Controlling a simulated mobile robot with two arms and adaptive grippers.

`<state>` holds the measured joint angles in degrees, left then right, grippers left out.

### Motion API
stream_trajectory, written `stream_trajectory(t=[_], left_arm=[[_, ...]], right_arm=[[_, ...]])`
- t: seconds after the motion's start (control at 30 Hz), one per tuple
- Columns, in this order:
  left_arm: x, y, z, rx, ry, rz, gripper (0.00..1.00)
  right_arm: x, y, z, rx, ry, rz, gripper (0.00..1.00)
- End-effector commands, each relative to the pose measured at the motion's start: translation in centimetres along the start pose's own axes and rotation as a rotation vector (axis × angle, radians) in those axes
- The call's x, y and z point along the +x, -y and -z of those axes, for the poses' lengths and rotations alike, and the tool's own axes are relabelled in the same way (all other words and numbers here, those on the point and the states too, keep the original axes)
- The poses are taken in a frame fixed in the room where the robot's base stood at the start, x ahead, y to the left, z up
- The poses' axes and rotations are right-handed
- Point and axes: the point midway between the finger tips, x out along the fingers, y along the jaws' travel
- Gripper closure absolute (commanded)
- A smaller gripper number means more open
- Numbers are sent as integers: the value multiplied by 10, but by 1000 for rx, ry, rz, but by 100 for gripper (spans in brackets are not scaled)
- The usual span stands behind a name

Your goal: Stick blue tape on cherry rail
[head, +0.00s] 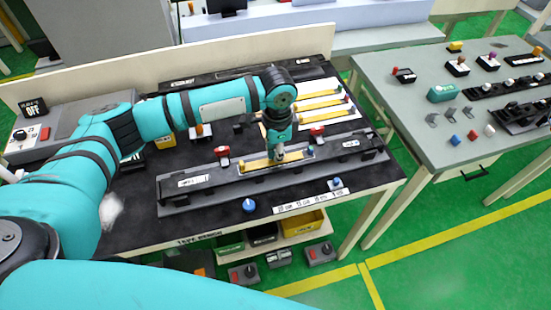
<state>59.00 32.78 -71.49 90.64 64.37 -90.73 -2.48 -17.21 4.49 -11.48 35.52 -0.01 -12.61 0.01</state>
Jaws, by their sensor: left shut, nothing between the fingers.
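A pale yellow rail (256,164) lies in the long dark fixture (218,183) across the front of the black table. I cannot tell whether it is the cherry rail. My left gripper (279,155) points down at the middle of this rail, shut and empty. Its tips are at or just above the rail; I cannot tell if they touch. A small blue piece shows near the rail's right end. A blue round thing (249,205) sits on the table in front of the fixture; I cannot tell if it is tape. My right gripper is out of view.
Several yellow strips (321,104) with coloured ends lie behind my left gripper. Red clamps (223,151) stand along the fixture. A grey side table (405,115) with small parts stands to the right. Bins (303,222) sit on a shelf below the black table.

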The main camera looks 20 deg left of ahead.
Motion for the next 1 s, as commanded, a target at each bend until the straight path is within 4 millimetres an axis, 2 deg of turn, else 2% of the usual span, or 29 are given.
stream_trajectory(t=[0.53, 1.0], left_arm=[[7, 0, 0, 0, 0, 0, 100], [4, 0, 0, 1, 0, 0, 100]], right_arm=[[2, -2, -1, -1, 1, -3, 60], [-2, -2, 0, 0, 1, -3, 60]])
